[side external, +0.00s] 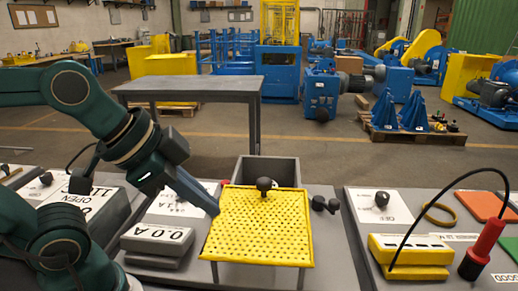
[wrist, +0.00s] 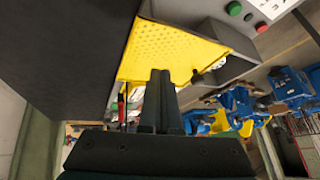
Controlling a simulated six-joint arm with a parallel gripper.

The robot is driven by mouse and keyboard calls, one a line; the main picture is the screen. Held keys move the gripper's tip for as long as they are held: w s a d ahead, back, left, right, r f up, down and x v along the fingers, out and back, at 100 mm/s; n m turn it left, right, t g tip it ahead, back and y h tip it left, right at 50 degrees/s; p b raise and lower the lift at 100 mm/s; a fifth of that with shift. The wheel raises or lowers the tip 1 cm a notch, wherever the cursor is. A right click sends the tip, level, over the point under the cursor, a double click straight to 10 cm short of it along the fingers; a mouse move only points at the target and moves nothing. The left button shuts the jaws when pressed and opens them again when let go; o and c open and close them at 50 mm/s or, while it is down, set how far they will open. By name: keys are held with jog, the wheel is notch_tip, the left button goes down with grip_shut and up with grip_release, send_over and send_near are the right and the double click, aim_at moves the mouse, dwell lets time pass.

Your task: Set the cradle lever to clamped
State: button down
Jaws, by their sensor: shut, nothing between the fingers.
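I cannot tell for sure which part is the cradle lever. A black knob (side external: 264,184) stands at the back edge of the yellow perforated cover (side external: 255,232). A dark lever-like piece with black knobs (side external: 325,204) sits on the grey bench just right of the cover. My gripper (side external: 212,206) is shut and empty, its fingers pointing down at the cover's left edge. In the wrist view the closed fingers (wrist: 160,78) overlap the yellow cover (wrist: 175,45), and a small black knob (wrist: 196,77) shows right of them. Contact with the cover is unclear.
A grey open box (side external: 268,170) stands behind the cover. A grey display block (side external: 158,240) lies left of it. At right are a yellow block (side external: 410,255) with a black cable and a red probe (side external: 483,248). A green button (wrist: 234,8) shows in the wrist view.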

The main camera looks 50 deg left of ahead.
jog(key=w+d+r+m+h, duration=0.2)
jog(key=w+r+m, duration=0.2)
jog(key=w+m, duration=0.55)
jog(key=shift+m+h, duration=0.25)
jog(key=shift+h, duration=0.15)
jog(key=w+f, duration=0.2)
jog(key=w, duration=0.2)
jog(key=w+a+f, duration=0.1)
jog(key=w+f, duration=0.1)
jog(key=w, duration=0.1)
jog(key=w+a+f, duration=0.1)
jog(key=w+f, duration=0.2)
jog(key=w, duration=0.1)
jog(key=shift+w+a, duration=0.1)
jog(key=shift+w, duration=0.25)
jog(key=shift+a+f, duration=0.15)
jog(key=shift+f, duration=0.45)
jog(key=x, duration=1)
jog(key=shift+s+f, duration=0.1)
jog(key=shift+s, duration=0.1)
